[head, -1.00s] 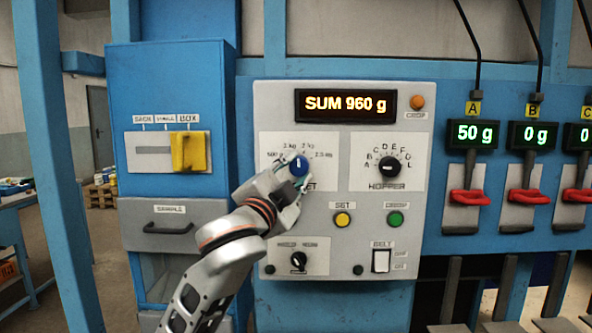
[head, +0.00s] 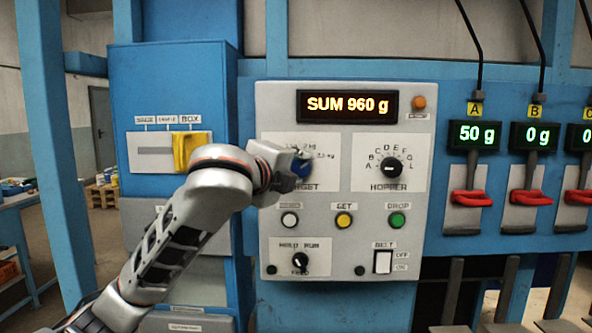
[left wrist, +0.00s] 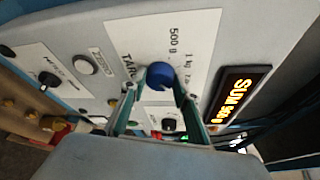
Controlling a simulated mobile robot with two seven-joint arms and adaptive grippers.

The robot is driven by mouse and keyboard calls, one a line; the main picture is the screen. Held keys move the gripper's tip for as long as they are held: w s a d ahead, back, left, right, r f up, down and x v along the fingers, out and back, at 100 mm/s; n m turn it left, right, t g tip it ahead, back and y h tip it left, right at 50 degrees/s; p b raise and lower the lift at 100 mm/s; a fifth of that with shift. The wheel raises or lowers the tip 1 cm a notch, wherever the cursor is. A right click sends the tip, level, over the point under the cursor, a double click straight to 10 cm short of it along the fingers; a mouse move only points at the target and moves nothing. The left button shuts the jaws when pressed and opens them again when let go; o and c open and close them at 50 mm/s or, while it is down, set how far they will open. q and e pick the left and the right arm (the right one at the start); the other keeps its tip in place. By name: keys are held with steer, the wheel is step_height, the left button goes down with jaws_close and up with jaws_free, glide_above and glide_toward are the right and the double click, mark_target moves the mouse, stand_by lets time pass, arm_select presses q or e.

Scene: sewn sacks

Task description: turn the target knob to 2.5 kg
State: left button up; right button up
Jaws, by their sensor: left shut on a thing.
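The blue target knob (head: 302,167) sits on a white scale plate (head: 325,178) on the grey control panel. My left gripper (head: 294,168) is at the knob from its left side and hides much of the scale. In the left wrist view the knob (left wrist: 160,76) lies between the two fingertips of my left gripper (left wrist: 161,85), which is shut on it. The "500 g" and "1 kg" marks show there. I cannot read which mark the knob points to. My right gripper is in neither view.
The display (head: 347,106) reads "SUM 960 g". The hopper knob (head: 391,167) is to the right. White, yellow (head: 344,220) and green (head: 397,220) buttons lie below. A yellow slider handle (head: 190,151) is to the left, behind my forearm. Red levers (head: 469,198) stand at the right.

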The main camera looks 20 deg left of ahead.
arm_select(q)
steer(key=shift+r+m+g, duration=0.15)
steer(key=shift+m+g, duration=0.25)
steer(key=shift+m, duration=0.4)
steer(key=shift+y, duration=0.3)
steer(key=o, duration=1.1)
steer(key=s+r, duration=0.2)
steer(key=s, duration=0.9)
steer(key=shift+s+a+r, duration=0.15)
steer(key=shift+s+a, duration=0.15)
steer(key=shift+s, duration=0.05)
